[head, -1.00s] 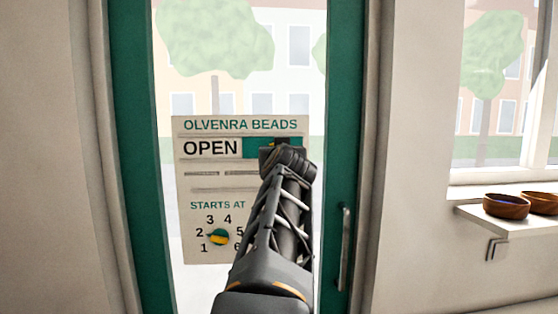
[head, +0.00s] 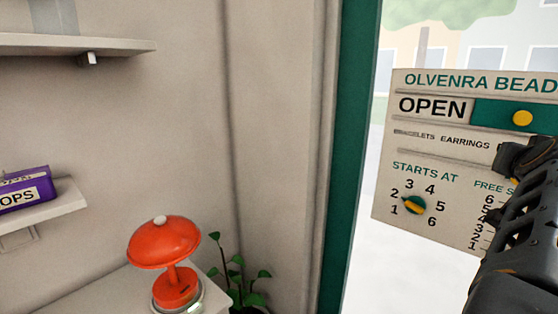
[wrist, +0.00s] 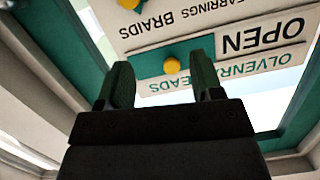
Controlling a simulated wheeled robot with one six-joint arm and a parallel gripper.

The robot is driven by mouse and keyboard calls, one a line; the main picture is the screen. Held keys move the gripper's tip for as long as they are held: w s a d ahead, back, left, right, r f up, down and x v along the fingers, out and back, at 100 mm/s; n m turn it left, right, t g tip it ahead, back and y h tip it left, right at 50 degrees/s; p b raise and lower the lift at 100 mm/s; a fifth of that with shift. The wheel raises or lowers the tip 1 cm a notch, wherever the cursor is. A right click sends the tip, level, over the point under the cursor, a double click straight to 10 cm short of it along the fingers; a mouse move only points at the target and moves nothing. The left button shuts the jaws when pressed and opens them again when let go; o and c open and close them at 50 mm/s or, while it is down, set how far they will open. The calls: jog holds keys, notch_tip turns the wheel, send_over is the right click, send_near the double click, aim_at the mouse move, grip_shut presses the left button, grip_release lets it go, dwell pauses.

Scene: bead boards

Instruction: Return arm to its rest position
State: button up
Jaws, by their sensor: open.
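My arm reaches in from the right edge of the head view, with my gripper (head: 518,158) in front of the door sign (head: 386,155). In the wrist view my gripper (wrist: 162,75) is open, its two dark green fingers apart with nothing between them. The sign shows upside down in the wrist view (wrist: 290,62). It reads OPEN beside a green panel with a yellow knob (head: 522,118). My arm hides the sign's lower right part. I cannot tell whether my gripper touches the sign.
A green door frame (head: 350,170) stands left of the sign. An orange lamp (head: 165,243) stands on a pale surface at lower left, beside a plant (head: 240,284). Wall shelves (head: 60,45) are at left, the lower one holding a purple box (head: 22,190).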

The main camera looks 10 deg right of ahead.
jog(key=w+a+f+n+g+y, duration=0.1)
jog(key=w+a+f+n+y, duration=0.2)
jog(key=a+f, duration=0.65)
jog(key=w+a+f+g+y, duration=0.25)
jog(key=a+f+y, duration=0.3)
jog(key=f, duration=0.65)
jog(key=s+a+f+n+g+y, duration=0.1)
jog(key=a+f+n, duration=0.3)
jog(key=a, duration=0.7)
jog(key=s+a+f+n+g+y, duration=0.1)
jog(key=a+f+n, duration=0.4)
jog(key=a, duration=0.6)
notch_tip(320, 180, down, 2)
jog(key=shift+s+a+f+y+p, duration=0.2)
jog(key=shift+s+y+p, duration=0.15)
jog(key=shift+y, duration=0.4)
